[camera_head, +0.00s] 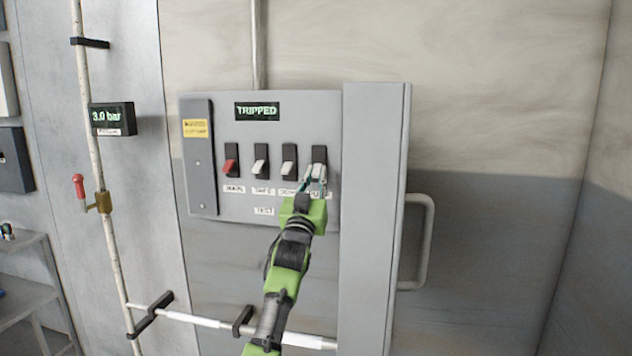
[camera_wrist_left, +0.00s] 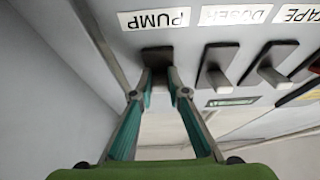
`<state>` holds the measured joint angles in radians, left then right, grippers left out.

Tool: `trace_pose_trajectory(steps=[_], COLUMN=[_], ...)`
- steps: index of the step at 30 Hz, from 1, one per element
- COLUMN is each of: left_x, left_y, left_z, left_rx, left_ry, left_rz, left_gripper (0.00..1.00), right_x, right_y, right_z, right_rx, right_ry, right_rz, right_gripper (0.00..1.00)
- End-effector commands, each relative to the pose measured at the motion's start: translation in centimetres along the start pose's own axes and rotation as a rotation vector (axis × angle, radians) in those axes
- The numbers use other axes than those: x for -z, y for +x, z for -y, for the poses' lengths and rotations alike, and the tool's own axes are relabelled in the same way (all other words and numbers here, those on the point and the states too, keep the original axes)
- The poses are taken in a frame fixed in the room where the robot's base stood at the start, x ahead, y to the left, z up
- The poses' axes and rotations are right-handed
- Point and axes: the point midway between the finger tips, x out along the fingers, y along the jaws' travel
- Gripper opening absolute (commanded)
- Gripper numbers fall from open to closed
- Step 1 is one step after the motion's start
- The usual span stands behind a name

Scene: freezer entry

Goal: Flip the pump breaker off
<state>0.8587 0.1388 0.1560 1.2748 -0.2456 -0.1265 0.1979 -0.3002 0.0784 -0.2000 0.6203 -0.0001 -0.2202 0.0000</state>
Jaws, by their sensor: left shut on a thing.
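The pump breaker (camera_head: 319,153) is the rightmost of the switches on the grey panel (camera_head: 290,130). In the left wrist view its dark base (camera_wrist_left: 157,53) sits by the PUMP label (camera_wrist_left: 155,18), which appears upside down. My left gripper (camera_head: 314,177) reaches up from below and is shut on the pump breaker's lever. In the wrist view its two teal fingers (camera_wrist_left: 159,82) are on either side of the lever, which they mostly hide. The lever's exact tilt is hard to tell. My right gripper is not in view.
The doser (camera_head: 289,158) and tape (camera_head: 260,158) breakers and a red-levered main breaker (camera_head: 231,166) stand to the left. A display (camera_head: 257,111) reads TRIPPED. An open panel door (camera_head: 372,200) with a handle (camera_head: 427,240) juts out close right. A pipe (camera_head: 93,130) runs at left.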

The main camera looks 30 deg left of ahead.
Motion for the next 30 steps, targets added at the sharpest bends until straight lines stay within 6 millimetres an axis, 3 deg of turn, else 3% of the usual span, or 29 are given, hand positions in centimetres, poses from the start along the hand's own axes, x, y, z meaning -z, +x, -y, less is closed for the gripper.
trace_pose_trajectory(steps=[3, 4, 6, 20, 30], left_x=[0.1, 0.1, 0.1, -0.1, -0.1], left_y=[0.0, 0.0, 0.0, -0.7, -6.2], left_z=[0.0, 0.0, 0.0, 0.0, -0.1], left_rx=[0.000, 0.000, 0.000, -0.001, -0.001], left_ry=[0.000, 0.000, 0.000, 0.000, 0.000], left_rz=[-0.003, -0.003, -0.003, 0.001, 0.000], left_gripper=[0.00, 0.18, 0.32, 0.32, 0.32], right_x=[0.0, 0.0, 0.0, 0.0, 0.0], right_y=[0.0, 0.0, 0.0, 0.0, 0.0], right_z=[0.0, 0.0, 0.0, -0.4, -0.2], right_rx=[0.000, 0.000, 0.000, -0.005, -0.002], right_ry=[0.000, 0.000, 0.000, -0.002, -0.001], right_rz=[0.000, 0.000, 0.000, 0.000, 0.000], right_gripper=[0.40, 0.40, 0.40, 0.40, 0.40])
